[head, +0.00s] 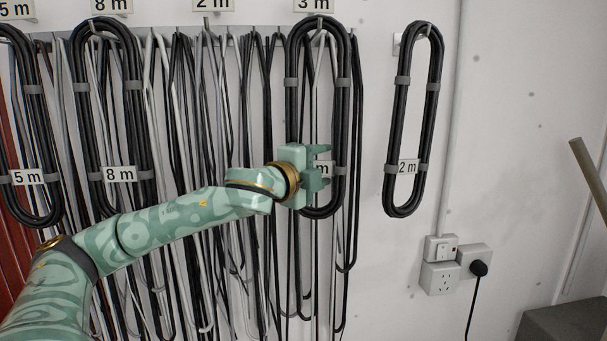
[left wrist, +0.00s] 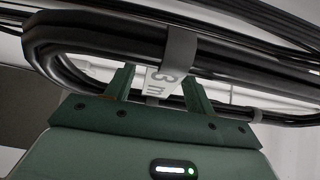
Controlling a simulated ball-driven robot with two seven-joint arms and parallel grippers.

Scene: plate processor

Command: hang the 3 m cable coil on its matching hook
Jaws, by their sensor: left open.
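The 3 m cable coil (head: 292,110) is a long black loop with grey bands. Its top is at the hook (head: 319,22) under the "3 m" sign (head: 314,5), and it hangs upright against the wall. My left gripper (head: 327,167) is at the coil's lower part, its two fingers open and partly covering the coil's white tag. In the left wrist view the coil (left wrist: 110,38) runs across just beyond the open fingers (left wrist: 158,86), with the "3 m" tag (left wrist: 160,82) between them. I cannot tell whether the fingers touch it. My right gripper is out of view.
A 2 m coil (head: 400,100) hangs alone at right. An 8 m coil (head: 82,100) and a 5 m coil (head: 35,105) hang at left. Several loose cables (head: 205,260) hang from the rail between. Sockets (head: 440,278) with a plugged-in lead are at lower right.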

